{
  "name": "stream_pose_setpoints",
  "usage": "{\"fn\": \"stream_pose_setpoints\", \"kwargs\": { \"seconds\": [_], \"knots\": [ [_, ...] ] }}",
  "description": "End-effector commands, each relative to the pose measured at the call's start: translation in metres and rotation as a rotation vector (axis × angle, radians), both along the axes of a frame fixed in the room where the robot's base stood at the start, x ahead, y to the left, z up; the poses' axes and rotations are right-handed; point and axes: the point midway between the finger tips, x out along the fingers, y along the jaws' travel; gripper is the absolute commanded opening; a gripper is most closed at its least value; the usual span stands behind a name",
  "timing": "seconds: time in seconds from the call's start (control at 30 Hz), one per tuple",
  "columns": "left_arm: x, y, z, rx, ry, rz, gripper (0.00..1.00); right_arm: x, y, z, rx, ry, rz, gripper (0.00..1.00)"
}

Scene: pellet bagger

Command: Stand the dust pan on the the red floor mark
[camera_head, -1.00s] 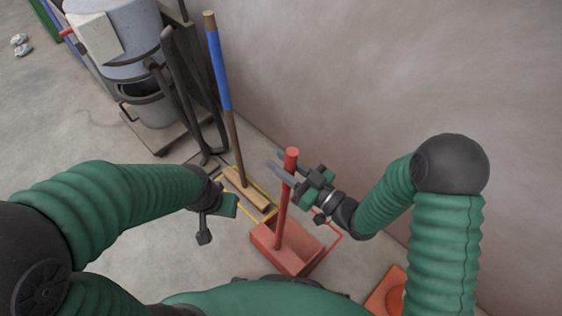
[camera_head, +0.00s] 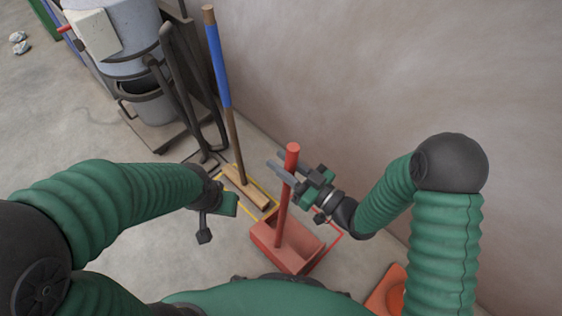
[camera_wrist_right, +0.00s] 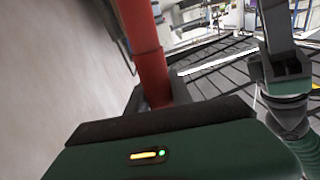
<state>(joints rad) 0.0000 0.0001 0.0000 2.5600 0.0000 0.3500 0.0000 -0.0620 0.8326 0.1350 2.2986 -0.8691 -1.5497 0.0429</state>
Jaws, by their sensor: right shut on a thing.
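The red dust pan (camera_head: 284,248) stands upright with its long red handle (camera_head: 281,205) rising from it. It overlaps the red floor mark (camera_head: 334,243), whose outline shows along the pan's right side; the rest is hidden under or behind the pan. My right gripper (camera_head: 287,172) is shut on the handle near its top. The handle (camera_wrist_right: 147,55) also shows in the right wrist view, running down into the jaws. My left gripper (camera_head: 217,212) is left of the pan, away from it; its finger gap is not clear.
A broom with a blue-sleeved handle (camera_head: 218,65) stands on the yellow floor mark (camera_head: 262,189), left of the pan. A grey bin on a dark trolley (camera_head: 153,107) is behind. The wall closes off the right. An orange cone (camera_head: 388,293) is at lower right.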

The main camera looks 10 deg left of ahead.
Motion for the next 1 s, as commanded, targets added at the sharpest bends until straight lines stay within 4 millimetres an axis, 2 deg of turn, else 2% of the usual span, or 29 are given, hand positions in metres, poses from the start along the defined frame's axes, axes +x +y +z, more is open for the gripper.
{"fn": "stream_pose_setpoints", "kwargs": {
  "seconds": [0.03, 0.27, 0.3, 0.4, 0.5, 0.7, 1.0],
  "knots": [
    [0.0, 0.0, -0.0012, 0.0, 0.0, 0.0, 0.36, 0.0005, -0.0032, -0.0085, -0.016, 0.015, -0.008, 0.0],
    [0.0001, 0.0, -0.0012, 0.0, 0.0, 0.0, 0.36, 0.0005, -0.0031, -0.0086, -0.016, 0.015, -0.008, 0.0],
    [0.0001, 0.0, -0.0012, 0.0, 0.0, 0.0, 0.36, 0.0005, -0.0032, -0.0085, -0.016, 0.015, -0.008, 0.29],
    [0.0, 0.0, -0.0011, 0.0, 0.0, 0.0, 0.36, 0.0003, -0.0024, -0.0076, -0.014, 0.014, -0.006, 0.42],
    [0.0, 0.0, -0.0008, 0.0, 0.0, 0.0, 0.36, 0.0002, -0.0018, -0.006, -0.012, 0.011, -0.004, 0.52],
    [0.0, 0.0, -0.0003, 0.0, 0.0, 0.0, 0.36, -0.0003, -0.0008, -0.0037, -0.01, 0.007, -0.002, 0.52],
    [0.0, 0.0, -0.0001, 0.0, 0.0, 0.0, 0.36, -0.0005, -0.0004, -0.0031, -0.009, 0.007, -0.001, 0.91]
  ]
}}
